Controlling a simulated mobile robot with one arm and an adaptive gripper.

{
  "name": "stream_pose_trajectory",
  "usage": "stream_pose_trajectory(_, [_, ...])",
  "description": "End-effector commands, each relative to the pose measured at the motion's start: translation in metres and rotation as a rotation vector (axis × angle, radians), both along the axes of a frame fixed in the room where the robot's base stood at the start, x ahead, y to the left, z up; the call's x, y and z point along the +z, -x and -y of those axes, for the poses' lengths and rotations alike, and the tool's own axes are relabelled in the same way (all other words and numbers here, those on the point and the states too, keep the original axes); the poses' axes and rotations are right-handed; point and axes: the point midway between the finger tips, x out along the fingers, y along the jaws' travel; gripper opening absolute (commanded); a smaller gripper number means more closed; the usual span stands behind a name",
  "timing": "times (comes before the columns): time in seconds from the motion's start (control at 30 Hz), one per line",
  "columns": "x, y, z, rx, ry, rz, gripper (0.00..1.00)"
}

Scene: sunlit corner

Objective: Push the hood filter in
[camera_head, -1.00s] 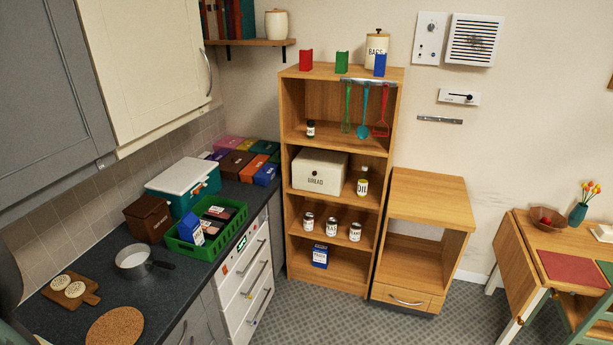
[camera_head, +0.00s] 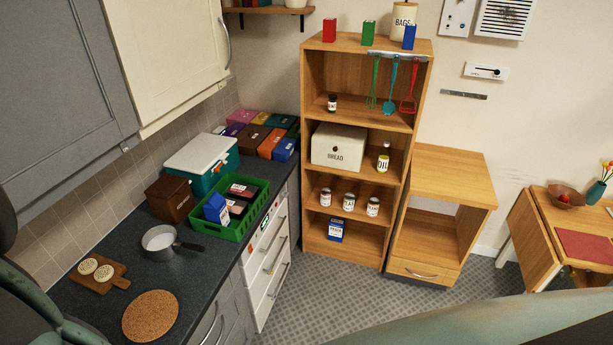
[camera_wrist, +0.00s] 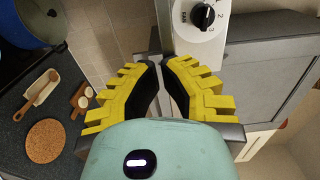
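In the wrist view, the yellow, ridged fingers of my gripper (camera_wrist: 160,65) lean together. Their dark tips nearly meet, with only a narrow slit between them and nothing held. Just beyond the tips is the hood's pale control strip (camera_wrist: 200,45), with a black fan knob (camera_wrist: 202,15) marked with numbers. A grey framed panel (camera_wrist: 262,75) lies to the right of the strip; I cannot tell whether it is the hood filter or a cabinet door. No filter can be clearly made out in the head view.
The dark counter (camera_head: 205,255) holds a saucepan (camera_head: 160,241), a cork mat (camera_head: 151,315), a board (camera_head: 100,275) and a green crate (camera_head: 236,228). Grey (camera_head: 65,90) and cream (camera_head: 175,55) wall cabinets hang above. A wooden shelf (camera_head: 366,42) stands behind; the patterned floor (camera_head: 345,290) is open.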

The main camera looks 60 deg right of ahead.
Motion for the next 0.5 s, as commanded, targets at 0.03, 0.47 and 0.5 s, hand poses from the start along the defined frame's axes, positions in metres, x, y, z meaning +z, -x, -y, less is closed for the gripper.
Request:
stream_pose_trajectory(0.03, [0.0, 0.0, 0.0, 0.001, 0.0, 0.0, 0.0])
stream_pose_trajectory(0.47, [-0.004, -0.012, -0.006, -0.005, -0.009, 0.003, 0.0])
stream_pose_trajectory(0.5, [-0.004, -0.015, -0.007, -0.003, -0.008, 0.004, 0.0])
